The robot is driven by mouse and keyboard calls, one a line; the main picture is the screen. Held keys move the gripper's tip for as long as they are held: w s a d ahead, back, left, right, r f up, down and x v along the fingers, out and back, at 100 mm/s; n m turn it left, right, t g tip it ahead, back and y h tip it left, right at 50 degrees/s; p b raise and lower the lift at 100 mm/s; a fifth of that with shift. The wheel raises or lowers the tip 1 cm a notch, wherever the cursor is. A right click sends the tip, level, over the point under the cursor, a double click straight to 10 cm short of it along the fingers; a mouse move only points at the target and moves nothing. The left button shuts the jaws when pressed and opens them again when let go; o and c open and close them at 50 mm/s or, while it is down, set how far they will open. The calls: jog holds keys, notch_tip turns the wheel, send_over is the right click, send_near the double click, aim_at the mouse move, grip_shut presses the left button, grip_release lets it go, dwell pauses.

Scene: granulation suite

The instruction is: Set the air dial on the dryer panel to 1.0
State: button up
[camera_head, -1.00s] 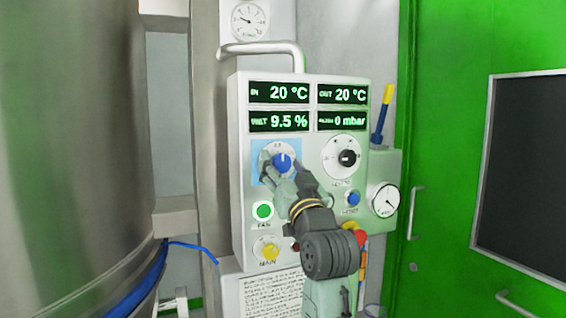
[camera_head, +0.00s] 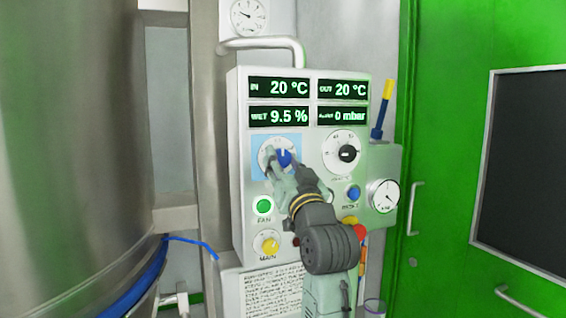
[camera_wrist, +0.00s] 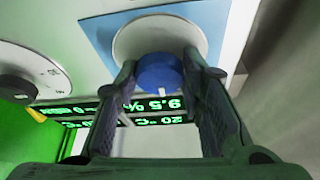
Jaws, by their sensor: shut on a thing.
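The air dial is a blue knob (camera_head: 284,158) on a white round scale over a light blue square at the upper left of the dryer panel (camera_head: 240,215). My gripper (camera_head: 281,164) reaches up to it from the lower right, its fingers around the knob. In the wrist view the blue knob (camera_wrist: 160,73) sits between the two fingertips (camera_wrist: 158,76), one on each side. The gripper is shut on it. A white mark shows on the knob in the head view. The scale's numbers are too small or covered to read.
A black knob (camera_head: 347,153) is to the right, with a blue button (camera_head: 352,192) below it. A green fan button (camera_head: 263,206) and yellow main knob (camera_head: 268,243) are below the dial. Displays line the panel's top. A steel vessel (camera_head: 75,130) stands at left, a green door (camera_head: 440,180) at right.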

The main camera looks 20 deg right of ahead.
jog(key=shift+f+n+b, duration=0.1)
jog(key=shift+n+b, duration=0.2)
jog(key=shift+b, duration=0.05)
jog(key=shift+d+n+y+b, duration=0.1)
jog(key=shift+n+y+b, duration=0.4)
jog(key=shift+n+y, duration=0.15)
jog(key=n+y+b, duration=0.1)
jog(key=n, duration=0.1)
jog(key=n+y+b, duration=0.1)
jog(key=n+b, duration=0.1)
jog(key=n, duration=0.1)
jog(key=shift+d+y, duration=0.1)
jog(key=shift+y, duration=0.25)
jog(key=n+g+y+b, duration=0.1)
jog(key=n+y, duration=0.1)
jog(key=n, duration=0.3)
jog(key=shift+r+n+g+y+b, duration=0.1)
jog(key=shift+n+g+y+b, duration=0.3)
jog(key=shift+n, duration=0.8)
jog(key=shift+r+n+g+y+b, duration=0.1)
jog(key=shift+n+g+y, duration=0.45)
jog(key=shift+n, duration=0.6)
jog(key=o, duration=1.1)
jog(key=shift+o, duration=0.2)
jog(key=shift+d, duration=0.1)
